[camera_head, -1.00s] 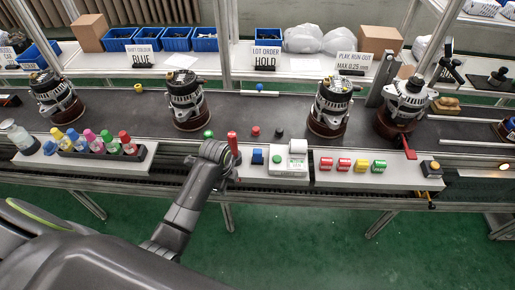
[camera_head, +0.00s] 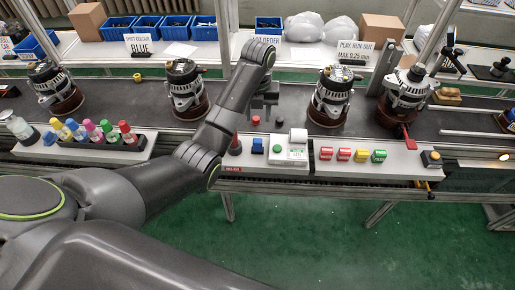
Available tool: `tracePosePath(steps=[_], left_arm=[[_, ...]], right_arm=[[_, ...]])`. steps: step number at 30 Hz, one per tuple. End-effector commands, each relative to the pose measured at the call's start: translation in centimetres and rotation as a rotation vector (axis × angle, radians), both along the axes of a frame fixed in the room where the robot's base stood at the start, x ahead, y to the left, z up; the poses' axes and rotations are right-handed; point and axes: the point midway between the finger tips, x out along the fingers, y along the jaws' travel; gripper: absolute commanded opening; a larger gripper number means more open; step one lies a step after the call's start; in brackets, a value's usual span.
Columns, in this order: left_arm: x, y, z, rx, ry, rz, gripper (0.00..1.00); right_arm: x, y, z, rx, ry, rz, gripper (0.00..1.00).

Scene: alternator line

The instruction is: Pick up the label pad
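No object is clearly marked as the label pad. A white block (camera_head: 298,136) stands at the back of a white box with a green button (camera_head: 290,154) on the front ledge, and a flat white sheet (camera_head: 180,50) lies on the back shelf; I cannot tell whether either is the pad. My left gripper (camera_head: 265,115) points down over the dark belt, behind the white box and between two alternators. Its fingers are small and dark, and I cannot tell whether they are open or hold anything. My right gripper is not in view.
Alternators stand on the belt left (camera_head: 186,90) and right (camera_head: 331,97) of the gripper. Colored bottles (camera_head: 103,133) stand in a rack at front left. Red and green blocks (camera_head: 344,155) sit at front right. Blue bins (camera_head: 147,28) line the back shelf.

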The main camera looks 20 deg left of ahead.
Motion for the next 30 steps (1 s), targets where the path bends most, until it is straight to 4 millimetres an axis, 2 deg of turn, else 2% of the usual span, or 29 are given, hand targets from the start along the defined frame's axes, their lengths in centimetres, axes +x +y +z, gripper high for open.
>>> tracePosePath(steps=[1, 15, 21, 30], left_arm=[[0.0, 0.0, -1.3, 0.0, 0.0, 0.001, 0.4], [0.0, 0.0, -6.6, 0.0, 0.001, 0.003, 0.4], [0.0, 0.0, -9.5, -0.001, 0.002, 0.002, 0.4], [0.1, 0.1, -11.7, 0.0, 0.002, 0.003, 0.4]], right_arm=[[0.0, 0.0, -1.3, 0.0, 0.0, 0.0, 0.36], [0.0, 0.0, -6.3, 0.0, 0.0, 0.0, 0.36], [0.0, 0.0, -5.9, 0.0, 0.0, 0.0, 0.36], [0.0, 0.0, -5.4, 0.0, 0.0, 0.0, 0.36]])
